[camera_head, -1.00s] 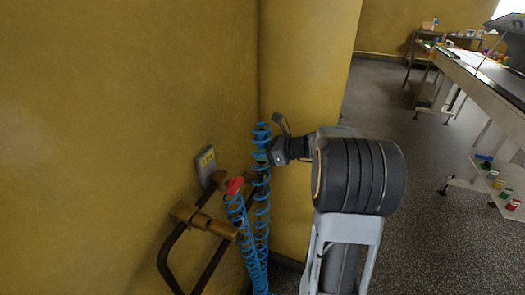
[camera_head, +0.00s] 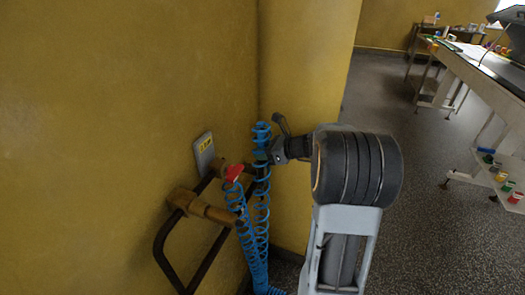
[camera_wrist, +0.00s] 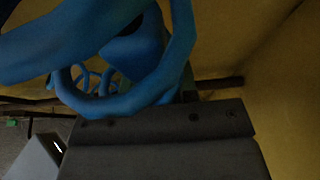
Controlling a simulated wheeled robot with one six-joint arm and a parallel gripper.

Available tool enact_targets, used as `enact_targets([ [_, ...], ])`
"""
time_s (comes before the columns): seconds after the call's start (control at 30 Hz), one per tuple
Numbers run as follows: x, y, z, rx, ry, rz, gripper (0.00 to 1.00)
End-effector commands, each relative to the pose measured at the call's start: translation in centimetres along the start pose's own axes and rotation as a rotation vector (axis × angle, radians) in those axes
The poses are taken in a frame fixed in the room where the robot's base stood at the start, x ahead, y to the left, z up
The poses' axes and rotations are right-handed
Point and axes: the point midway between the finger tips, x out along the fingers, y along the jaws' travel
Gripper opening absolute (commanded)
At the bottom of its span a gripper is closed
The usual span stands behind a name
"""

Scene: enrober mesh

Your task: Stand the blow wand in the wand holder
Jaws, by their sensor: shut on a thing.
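My gripper (camera_head: 266,156) is at the end of my arm, beside the yellow column. It is shut on the blue blow wand (camera_head: 262,132), whose upper end stands above the jaws, roughly upright. A blue coiled hose (camera_head: 262,205) hangs below it in two strands. In the wrist view, large blue coils (camera_wrist: 120,105) and a rounded blue part (camera_wrist: 130,45) fill the upper left, above the dark gripper body. The jaw tips are hidden there. I cannot make out the wand holder for certain in either view.
A brass-coloured pipe (camera_head: 205,207) with a red tap handle (camera_head: 234,173) and a dark bent pipe (camera_head: 165,250) stand by the yellow wall, close left of the hose. A labelled plate (camera_head: 204,153) is on the wall. A long table (camera_head: 485,75) stands right; open floor lies between.

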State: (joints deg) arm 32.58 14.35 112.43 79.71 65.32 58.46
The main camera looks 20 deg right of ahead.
Motion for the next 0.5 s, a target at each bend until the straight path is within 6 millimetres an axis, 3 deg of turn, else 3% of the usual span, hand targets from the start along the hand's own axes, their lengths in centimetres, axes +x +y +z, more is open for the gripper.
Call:
enact_targets([
  [0.17, -0.01, -0.01, 0.04, 0.000, -0.001, 0.000, 0.00],
  [0.2, -0.01, -0.01, 0.04, 0.000, -0.001, 0.000, 0.28],
  [0.5, -0.01, 0.00, 0.04, -0.001, 0.000, 0.000, 0.57],
])
